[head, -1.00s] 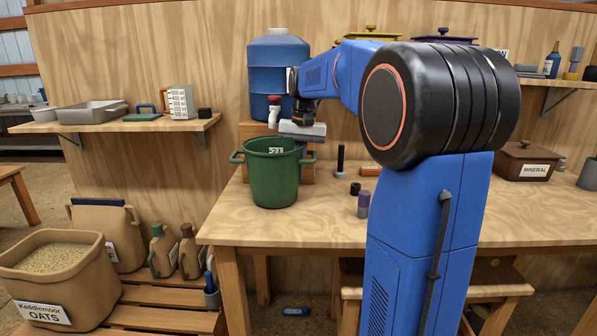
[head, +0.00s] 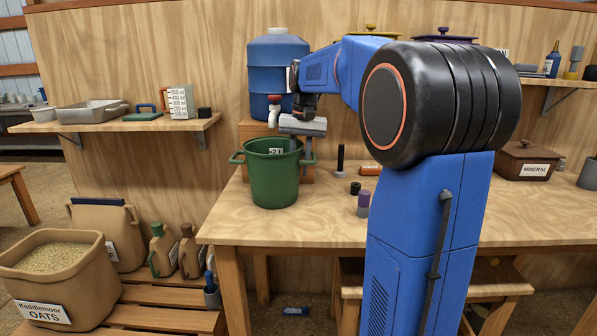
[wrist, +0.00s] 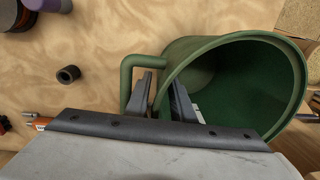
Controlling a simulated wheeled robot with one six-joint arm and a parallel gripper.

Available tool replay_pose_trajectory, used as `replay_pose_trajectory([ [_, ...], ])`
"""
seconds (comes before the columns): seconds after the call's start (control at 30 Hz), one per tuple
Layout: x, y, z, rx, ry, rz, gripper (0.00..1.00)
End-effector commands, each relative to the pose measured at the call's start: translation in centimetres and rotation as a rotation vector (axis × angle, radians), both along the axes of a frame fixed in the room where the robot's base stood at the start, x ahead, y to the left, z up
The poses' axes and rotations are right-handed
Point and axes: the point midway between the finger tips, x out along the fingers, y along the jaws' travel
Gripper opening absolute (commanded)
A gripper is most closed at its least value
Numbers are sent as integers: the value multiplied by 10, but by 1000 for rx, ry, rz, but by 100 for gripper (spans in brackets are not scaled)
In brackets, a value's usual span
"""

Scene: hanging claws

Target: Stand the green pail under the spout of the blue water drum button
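The green pail (head: 272,180) stands upright on the wooden table, with side handles and a white label. The blue water drum (head: 278,75) is behind it on a wooden stand, with a red tap and pale spout (head: 273,117). The spout shows above the pail's far rim; I cannot tell whether it is directly over the opening. My gripper (head: 300,149) points down at the pail's right rim. In the wrist view my gripper (wrist: 161,82) has its fingers apart, one inside the pail (wrist: 240,85), one outside between wall and handle.
A purple-topped cylinder (head: 363,204), a small black ring (head: 355,188) and a dark upright peg (head: 340,158) stand right of the pail. The table's front edge is close before the pail. A shelf (head: 130,126) with a tray and a measuring jug is at left.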

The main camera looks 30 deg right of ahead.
Motion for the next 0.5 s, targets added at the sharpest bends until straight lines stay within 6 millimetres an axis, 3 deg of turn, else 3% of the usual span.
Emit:
replay_pose_trajectory([
  [0.3,-3,-5,62,-1,-3,-1,22],
  [0.5,-4,-7,91,0,-2,-1,22],
])
